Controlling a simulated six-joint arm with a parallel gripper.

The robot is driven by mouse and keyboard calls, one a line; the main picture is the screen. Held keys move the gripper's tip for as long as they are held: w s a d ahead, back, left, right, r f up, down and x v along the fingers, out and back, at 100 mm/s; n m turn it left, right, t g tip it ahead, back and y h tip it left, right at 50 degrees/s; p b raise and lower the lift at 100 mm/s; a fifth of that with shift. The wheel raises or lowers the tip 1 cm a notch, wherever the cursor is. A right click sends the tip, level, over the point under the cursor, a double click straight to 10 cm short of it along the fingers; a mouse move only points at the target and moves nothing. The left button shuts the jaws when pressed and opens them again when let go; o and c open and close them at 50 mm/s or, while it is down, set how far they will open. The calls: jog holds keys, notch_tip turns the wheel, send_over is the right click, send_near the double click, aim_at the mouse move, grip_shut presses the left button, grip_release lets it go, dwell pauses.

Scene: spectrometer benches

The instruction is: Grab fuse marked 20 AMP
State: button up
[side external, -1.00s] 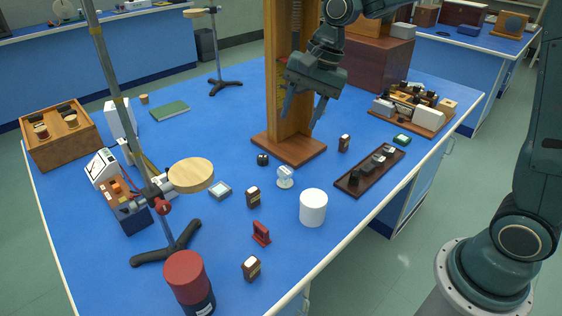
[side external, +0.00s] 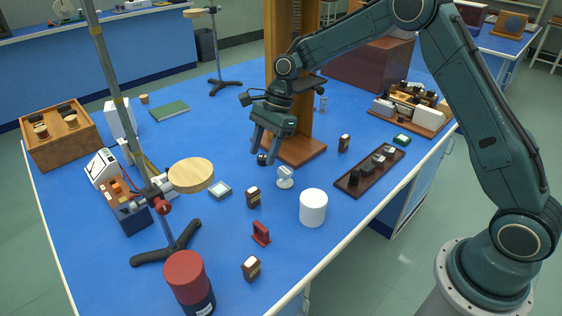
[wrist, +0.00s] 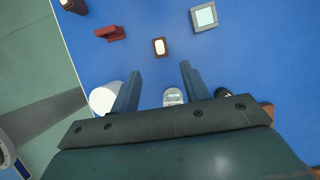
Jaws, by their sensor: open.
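Several small dark brown blocks with pale faces stand on the blue bench; their markings are too small to read, so I cannot tell which is the 20 AMP fuse. One block (side external: 253,196) stands mid-bench, one (side external: 251,267) near the front, and one (side external: 344,142) right of the wooden post. My gripper (side external: 266,150) is open and empty, pointing down above the bench, by the post's base. In the wrist view, the mid-bench block (wrist: 159,46) lies just beyond and between my open fingertips (wrist: 160,70). The front block (wrist: 68,4) shows at the top left edge.
A white cylinder (side external: 313,207), a small white-and-clear piece (side external: 285,177), a red piece (side external: 261,232) and a grey square (side external: 220,191) surround the mid-bench block. A ring stand (side external: 192,174) rises at left. A dark tray (side external: 370,170) lies at right.

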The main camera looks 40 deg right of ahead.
aim_at(253, 190)
jog(key=shift+x, duration=4.3)
jog(key=shift+f, duration=0.1)
jog(key=shift+x, duration=2.5)
jog(key=shift+c, duration=0.4)
grip_shut()
